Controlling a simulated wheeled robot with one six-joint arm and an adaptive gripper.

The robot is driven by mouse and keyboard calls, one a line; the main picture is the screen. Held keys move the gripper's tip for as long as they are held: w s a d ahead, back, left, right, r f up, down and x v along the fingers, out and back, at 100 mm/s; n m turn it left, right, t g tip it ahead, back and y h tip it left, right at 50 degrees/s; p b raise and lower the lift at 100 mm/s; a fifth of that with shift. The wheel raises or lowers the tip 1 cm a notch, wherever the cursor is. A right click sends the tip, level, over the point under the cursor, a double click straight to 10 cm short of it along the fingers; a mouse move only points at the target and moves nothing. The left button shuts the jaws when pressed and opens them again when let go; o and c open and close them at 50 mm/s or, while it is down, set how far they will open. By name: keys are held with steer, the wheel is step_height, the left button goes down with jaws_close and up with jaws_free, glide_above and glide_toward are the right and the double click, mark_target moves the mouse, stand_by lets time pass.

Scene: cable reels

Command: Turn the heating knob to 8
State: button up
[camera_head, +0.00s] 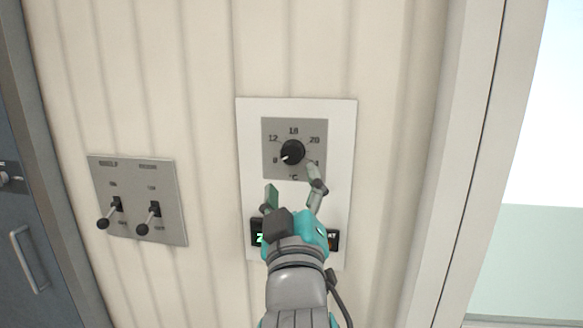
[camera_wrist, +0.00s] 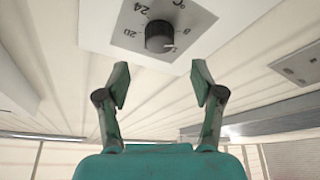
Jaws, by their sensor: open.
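The heating knob (camera_head: 292,152) is a black round dial on a grey scale plate (camera_head: 272,128) marked 8, 12, 16 or 18, 20 and, partly hidden, 24, with °C below. Its white pointer is at the lower left, at the 8 mark. In the wrist view the knob (camera_wrist: 160,36) is ahead of the fingers, its pointer towards the 8. My gripper (camera_head: 291,180) is open and empty just below the knob, apart from it. In the wrist view its two fingers (camera_wrist: 160,85) stand wide apart with the knob beyond and between them.
A white panel (camera_head: 247,125) carries the dial and a dark display (camera_head: 256,238) that my gripper partly covers. A grey plate with two toggle switches (camera_head: 137,200) is to the left. A door frame (camera_head: 465,150) is on the right, a blue-grey cabinet (camera_head: 15,230) far left.

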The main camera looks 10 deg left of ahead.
steer(key=shift+v, duration=2.25)
steer(key=shift+f, duration=0.15)
steer(key=d+f+g, duration=0.1)
steer(key=d+f, duration=0.2)
steer(key=f, duration=0.6)
steer(key=d+f+g, duration=0.1)
steer(key=d+f, duration=0.2)
steer(key=f, duration=0.5)
steer(key=s+d+f+g, duration=0.1)
steer(key=s+d+f, duration=0.2)
steer(key=f, duration=0.3)
steer(key=s+d+f+m, duration=0.1)
steer(key=s+d+f, duration=0.2)
steer(key=s+f, duration=0.15)
steer(key=s+d+f+g, duration=0.1)
steer(key=s+d+f, duration=0.1)
steer(key=f, duration=0.4)
steer(key=s+d+f+m+g+h, duration=0.1)
steer(key=s+d+f+m, duration=0.1)
steer(key=s, duration=0.7)
steer(key=s+d+f+m+h, duration=0.1)
steer(key=s+d+f+m, duration=0.2)
steer(key=s, duration=0.7)
steer(key=s+d+f+m+g+h, duration=0.1)
steer(key=s+d+f, duration=0.4)
steer(key=s, duration=0.5)
steer(key=shift+d+m+g+h, duration=0.3)
steer(key=shift+m+h, duration=0.1)
steer(key=shift+m, duration=0.4)
